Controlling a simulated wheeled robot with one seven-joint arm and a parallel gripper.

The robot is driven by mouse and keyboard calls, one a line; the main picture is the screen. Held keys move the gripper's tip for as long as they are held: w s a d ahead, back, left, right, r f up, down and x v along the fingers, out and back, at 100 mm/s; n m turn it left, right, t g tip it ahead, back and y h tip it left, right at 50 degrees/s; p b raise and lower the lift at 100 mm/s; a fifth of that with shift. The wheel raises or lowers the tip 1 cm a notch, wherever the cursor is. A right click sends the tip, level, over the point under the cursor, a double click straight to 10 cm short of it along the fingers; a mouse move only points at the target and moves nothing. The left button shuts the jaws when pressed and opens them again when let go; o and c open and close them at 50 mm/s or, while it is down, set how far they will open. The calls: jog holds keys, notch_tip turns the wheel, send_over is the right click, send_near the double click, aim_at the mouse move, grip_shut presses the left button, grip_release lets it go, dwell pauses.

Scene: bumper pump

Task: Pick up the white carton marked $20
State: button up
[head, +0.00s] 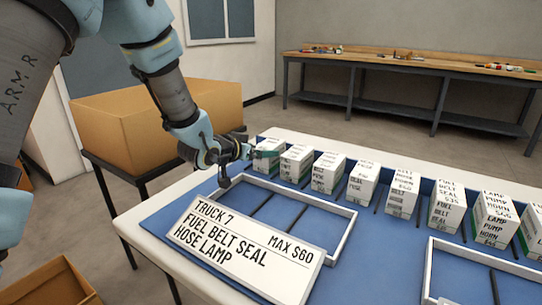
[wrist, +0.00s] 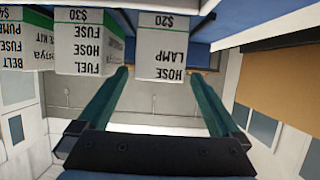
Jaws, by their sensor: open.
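The white carton marked $20 (wrist: 162,50) reads HOSE LAMP. It stands upside down in the wrist view, centred in the gap between my fingers. In the head view it appears to be the leftmost carton of the row (head: 268,145), partly hidden by my gripper. My gripper (head: 264,154) is open and empty at the left end of the row. In the wrist view my gripper (wrist: 165,72) has one teal finger to each side of the carton; I cannot tell whether the tips reach past its near face.
A FUEL HOSE FUSE carton marked $30 (wrist: 88,48) stands close beside it. Several more cartons (head: 405,190) continue the row rightward. A frame tray (head: 343,240) with a TRUCK 7 sign (head: 240,245) lies in front on the blue mat. A large cardboard box (head: 150,125) stands left.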

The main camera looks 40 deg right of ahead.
jog(key=shift+p+x, duration=0.45)
jog(key=shift+x, duration=2.6)
jog(key=shift+s, duration=0.1)
jog(key=shift+c, duration=0.2)
grip_shut()
